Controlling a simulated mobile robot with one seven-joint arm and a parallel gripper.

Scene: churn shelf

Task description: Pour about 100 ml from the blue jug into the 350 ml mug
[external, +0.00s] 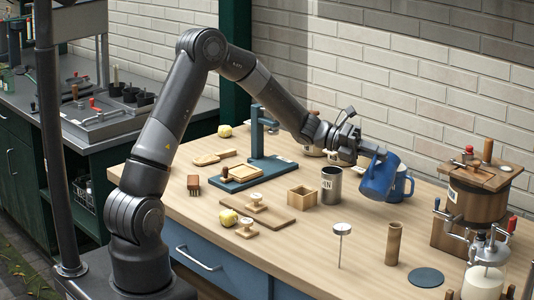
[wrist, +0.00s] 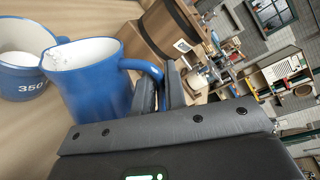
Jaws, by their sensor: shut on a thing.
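The blue jug (external: 378,178) is held up above the table, tilted, by its handle in my gripper (external: 355,143). The jug (wrist: 95,90) fills the middle left of the wrist view, with its handle between the fingers (wrist: 158,97). Its inside is white, and I cannot tell the liquid level. The blue mug (external: 404,186) stands upright on the table, just right of and partly behind the jug in the external view. In the wrist view the mug (wrist: 22,82) reads 350 and sits left of the jug's lip. Its inside looks pale; its contents are unclear. No stream shows.
A steel canister (external: 331,187) stands close left of the jug. A wooden churn (external: 477,205) and a glass jar (external: 486,275) stand at the right. A wooden cylinder (external: 393,243), a thin round-topped stand (external: 342,230) and a dark round mat (external: 426,277) are in front.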

